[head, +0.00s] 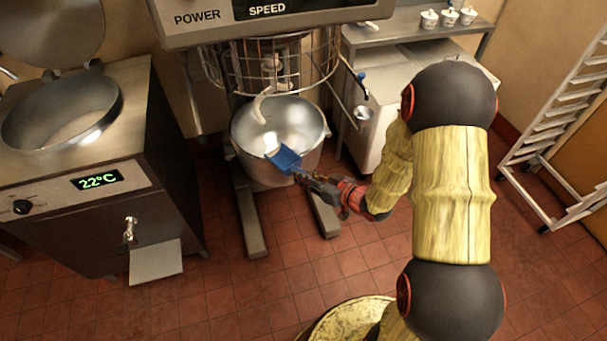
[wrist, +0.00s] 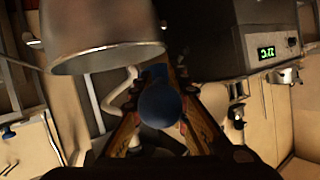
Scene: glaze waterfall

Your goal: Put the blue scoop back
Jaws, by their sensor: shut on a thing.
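The blue scoop (head: 286,158) shows at the front rim of the steel mixer bowl (head: 250,155) in the head view. I cannot tell whether it touches the rim or is apart from it. My gripper (head: 304,177) is shut on the scoop, just in front of the bowl on its right side. In the wrist view the scoop (wrist: 160,105) is between the fingers of my gripper (wrist: 158,112), its rounded blue end toward the camera. The fingers and the scoop itself hide the exact grip.
A mixer with a wire guard (head: 225,70) and hook (head: 262,105) stands over the bowl. A kettle (head: 100,205) is at left. At right are a side table (head: 400,30) with a blue-handled ladle (head: 362,112) and a rack (head: 545,140).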

